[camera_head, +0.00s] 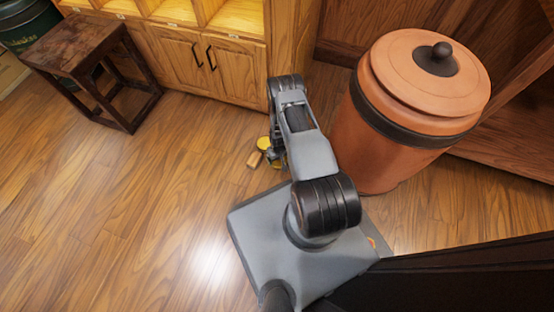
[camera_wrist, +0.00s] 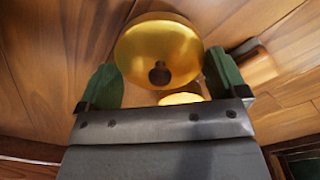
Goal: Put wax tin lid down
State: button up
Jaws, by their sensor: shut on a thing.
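The wax tin lid (camera_wrist: 158,42) is a round gold disc with a dark knob in the wrist view. My gripper (camera_wrist: 163,80) is shut on it, with one green finger on each side; the exact contact is hard to see. A smaller bright yellow patch (camera_wrist: 181,99) shows just below the lid, partly hidden by my gripper; I cannot tell what it belongs to. In the head view the lid (camera_head: 263,143) is a small yellow shape beside my gripper (camera_head: 274,155), low near the floor and partly covered by my arm.
A small wooden block (camera_head: 254,159) lies on the floor beside the lid. A large terracotta jar (camera_head: 405,130) stands close on the right. A wooden cabinet (camera_head: 190,60) is behind, and a dark stool (camera_head: 85,60) stands at left. The floor (camera_head: 130,210) at left is clear.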

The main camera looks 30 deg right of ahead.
jog(key=f+b, duration=0.1)
jog(key=f, duration=0.1)
jog(key=w+f+b, duration=0.1)
jog(key=f+b, duration=0.1)
jog(key=shift+d+f, duration=0.1)
jog(key=shift+f, duration=0.05)
jog(key=o, duration=0.6)
